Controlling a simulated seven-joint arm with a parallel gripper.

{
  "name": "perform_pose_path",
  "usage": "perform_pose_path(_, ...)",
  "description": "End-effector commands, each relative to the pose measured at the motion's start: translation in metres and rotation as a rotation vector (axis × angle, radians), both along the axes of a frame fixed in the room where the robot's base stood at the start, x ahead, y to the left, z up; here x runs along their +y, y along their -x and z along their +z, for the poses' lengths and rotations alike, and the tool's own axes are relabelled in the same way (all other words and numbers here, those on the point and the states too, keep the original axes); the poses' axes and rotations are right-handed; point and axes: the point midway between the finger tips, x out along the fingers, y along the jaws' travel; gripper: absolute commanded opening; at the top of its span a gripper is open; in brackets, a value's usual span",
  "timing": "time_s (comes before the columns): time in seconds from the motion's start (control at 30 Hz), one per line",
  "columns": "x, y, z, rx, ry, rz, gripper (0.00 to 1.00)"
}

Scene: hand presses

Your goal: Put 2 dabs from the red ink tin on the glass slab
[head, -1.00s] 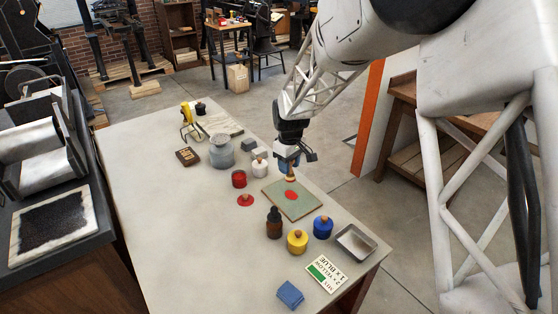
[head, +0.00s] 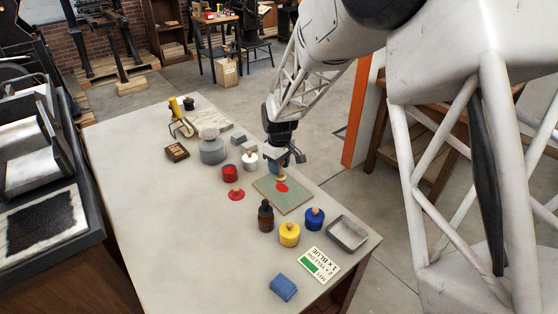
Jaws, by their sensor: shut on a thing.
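The red ink tin (head: 230,174) stands open on the table, and its red lid (head: 236,194) with a tan knob lies in front of it. The greenish glass slab (head: 290,204) lies to the right of the tin, with a red ink patch (head: 283,188) on it. My gripper (head: 280,165) is over the slab, shut on a small tool with a tan, wood-coloured part (head: 281,176). The tool points down just above the red patch. Its lower tip is too small to tell whether it touches the ink.
A brown bottle (head: 265,216), a yellow tin (head: 289,234) and a blue tin (head: 314,218) stand in front of the slab. Nearby are a metal tray (head: 347,233), a recipe card (head: 319,265), a blue cloth (head: 283,288), a white tin (head: 249,161) and a grey jar (head: 211,150). The table's left is clear.

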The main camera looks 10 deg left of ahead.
Motion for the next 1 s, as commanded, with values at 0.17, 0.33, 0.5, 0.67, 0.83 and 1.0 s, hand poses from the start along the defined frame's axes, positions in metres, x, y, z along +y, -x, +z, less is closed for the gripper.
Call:
perform_pose_path(0.17,0.0,0.0,-0.014,0.001,0.0,0.0,0.16)
perform_pose_path(0.33,0.0,0.0,-0.022,0.0,0.0,0.0,0.16)
perform_pose_path(0.5,0.0,0.0,-0.027,-0.001,0.0,0.0,0.16)
perform_pose_path(0.67,0.0,0.0,-0.027,-0.001,0.0,0.0,0.16)
perform_pose_path(0.83,0.0,0.0,-0.027,-0.001,0.0,0.0,0.16)
perform_pose_path(1.0,0.0,0.0,-0.027,-0.001,0.0,0.0,0.16)
